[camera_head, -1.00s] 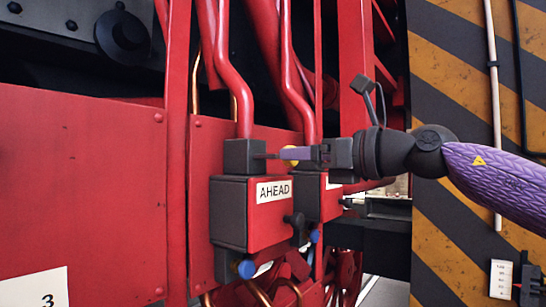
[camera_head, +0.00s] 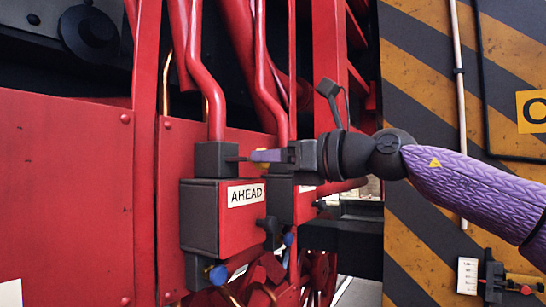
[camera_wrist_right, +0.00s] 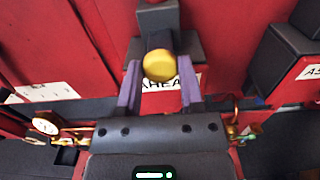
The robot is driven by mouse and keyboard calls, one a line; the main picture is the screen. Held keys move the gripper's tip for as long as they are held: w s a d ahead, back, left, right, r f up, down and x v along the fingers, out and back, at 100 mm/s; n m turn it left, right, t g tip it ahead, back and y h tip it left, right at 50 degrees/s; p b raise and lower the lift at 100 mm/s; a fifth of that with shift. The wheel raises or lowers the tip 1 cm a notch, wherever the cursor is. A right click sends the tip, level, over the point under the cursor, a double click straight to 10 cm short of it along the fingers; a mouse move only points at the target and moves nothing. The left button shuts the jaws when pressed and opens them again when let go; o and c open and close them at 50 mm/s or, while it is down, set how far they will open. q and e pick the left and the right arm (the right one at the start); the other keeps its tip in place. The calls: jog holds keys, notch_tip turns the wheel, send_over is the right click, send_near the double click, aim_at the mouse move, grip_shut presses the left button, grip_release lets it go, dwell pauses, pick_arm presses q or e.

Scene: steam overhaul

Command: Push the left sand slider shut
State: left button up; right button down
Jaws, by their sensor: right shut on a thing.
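The left sand box is a red and dark grey box (camera_head: 244,222) with an AHEAD label. A dark block (camera_head: 215,160) sits on its top under a bent red pipe, and a thin dark rod reaches from it towards my gripper. A round yellow knob (camera_wrist_right: 158,65) shows between the purple fingers in the right wrist view, in front of the dark block. My right gripper (camera_head: 262,156) is shut on this knob, which its fingers mostly hide in the head view. My left gripper is not in view.
A second similar box (camera_head: 305,204) stands just behind, to the right. Blue-tipped knobs (camera_head: 217,274) sit low on the boxes. Red pipes (camera_head: 207,90) rise above. A striped wall (camera_head: 425,235) with a small white scale (camera_head: 467,276) is at the right.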

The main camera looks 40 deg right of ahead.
aim_at(244, 159)
jog(key=p+x, duration=0.2)
jog(key=p, duration=0.1)
jog(key=shift+w+a+r, duration=0.1)
jog(key=shift+w+r, duration=0.1)
jog(key=shift+w, duration=0.2)
jog(key=shift+w+a+f+p, duration=0.1)
jog(key=shift+w+p, duration=0.3)
jog(key=shift+s+f, duration=0.1)
jog(key=c, duration=0.6)
grip_release()
jog(key=o, duration=0.4)
jog(key=shift+w+a+f, duration=0.1)
jog(key=shift+w, duration=0.3)
jog(key=shift+s, duration=0.15)
jog(key=shift+s, duration=0.1)
